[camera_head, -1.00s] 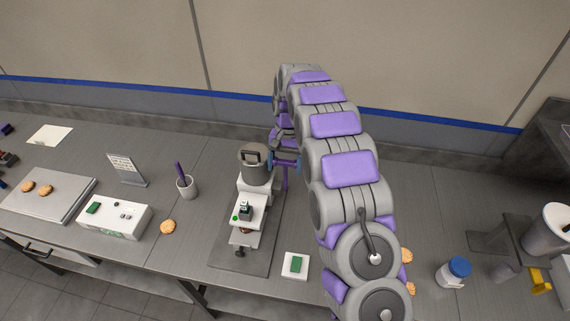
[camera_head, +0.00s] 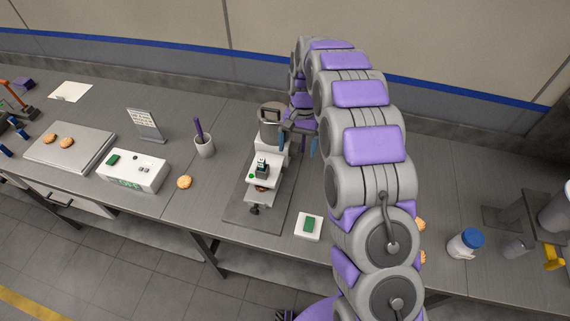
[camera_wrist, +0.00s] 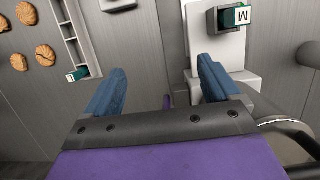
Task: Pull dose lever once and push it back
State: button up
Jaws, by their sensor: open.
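The dosing machine (camera_head: 265,165) stands on the bench, a white body with a grey hopper (camera_head: 268,118) on top. A dark knob (camera_head: 254,210) shows at its front. My gripper (camera_head: 299,148) is open, with blue fingers just right of the machine, below the hopper's rim. In the wrist view a small purple piece (camera_wrist: 168,101) shows between the fingers, apart from both. It may be the dose lever, but most of it is hidden behind the gripper. The machine's white part with a box marked M (camera_wrist: 235,17) is beyond the right finger.
A white block with a green top (camera_head: 309,226) lies right of the machine's base. A white control box (camera_head: 132,172), a biscuit (camera_head: 184,182) and a grey cup (camera_head: 204,147) are to the left. A blue-lidded jar (camera_head: 466,244) stands to the right.

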jog(key=shift+s+f+t+b, duration=1.6)
jog(key=shift+s+f+b, duration=0.6)
jog(key=shift+b, duration=0.15)
notch_tip(320, 180, up, 17)
jog(key=p, duration=0.2)
jog(key=s+a+f+n+t+h+p, duration=0.1)
jog(key=s+n+t, duration=0.5)
jog(key=n, duration=1.1)
jog(key=s+a+h+p, duration=0.1)
jog(key=s, duration=0.1)
jog(key=shift+s+f+n, duration=0.3)
jog(key=shift+s+n, duration=0.1)
jog(key=shift+a, duration=0.1)
